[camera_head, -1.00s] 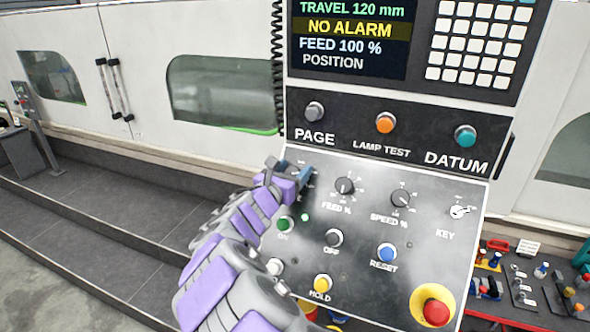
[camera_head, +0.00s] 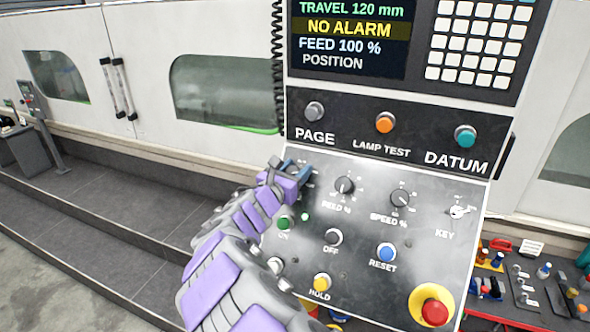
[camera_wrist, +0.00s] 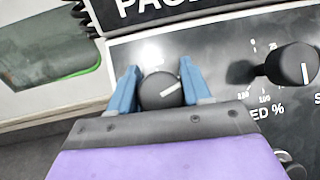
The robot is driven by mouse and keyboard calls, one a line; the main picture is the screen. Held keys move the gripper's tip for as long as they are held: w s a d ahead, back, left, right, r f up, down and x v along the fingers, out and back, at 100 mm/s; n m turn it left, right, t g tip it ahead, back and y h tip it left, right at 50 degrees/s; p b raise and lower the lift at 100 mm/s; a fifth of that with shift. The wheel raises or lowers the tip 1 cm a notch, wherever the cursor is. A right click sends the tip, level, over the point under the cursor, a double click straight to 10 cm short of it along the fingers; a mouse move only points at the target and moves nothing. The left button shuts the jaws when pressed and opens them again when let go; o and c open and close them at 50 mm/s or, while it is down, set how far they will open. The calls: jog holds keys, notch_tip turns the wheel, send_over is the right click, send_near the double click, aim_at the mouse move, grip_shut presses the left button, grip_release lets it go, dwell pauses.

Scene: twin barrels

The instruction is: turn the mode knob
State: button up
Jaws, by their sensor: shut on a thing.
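The mode knob (camera_wrist: 160,91) is a dark round knob with a white pointer line, at the upper left of the lower panel. In the wrist view my gripper (camera_wrist: 156,88) has its two blue fingers on either side of the knob, shut on it. The white line points up and to the right. In the head view my gripper (camera_head: 297,168) is at the panel's upper left corner and hides the knob and its label.
The FEED % knob (camera_head: 344,186) is just right of my gripper, with the SPEED % knob (camera_head: 400,198) beyond it. The green ON button (camera_head: 285,222) is below, close to my arm. A red emergency button (camera_head: 435,312) sits at lower right.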

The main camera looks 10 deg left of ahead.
jog(key=shift+r+m+h+p, duration=0.15)
jog(key=shift+m+h+p, duration=0.35)
jog(key=shift+m, duration=0.2)
jog(key=m+g+h+p, duration=0.2)
jog(key=m, duration=0.2)
jog(key=m+g+h, duration=0.1)
jog(key=m, duration=0.1)
jog(key=m+g+h+p, duration=0.1)
jog(key=m+g, duration=0.1)
jog(key=m, duration=0.1)
jog(key=m+g+p, duration=0.1)
jog(key=m, duration=0.1)
jog(key=shift+s+d+f+m+g+h, duration=0.25)
jog(key=shift+f+m+g+h, duration=0.05)
jog(key=shift+f+m+h, duration=0.1)
jog(key=o, duration=0.9)
jog(key=shift+d, duration=0.1)
jog(key=shift+v, duration=8.7)
jog(key=shift+w, duration=0.1)
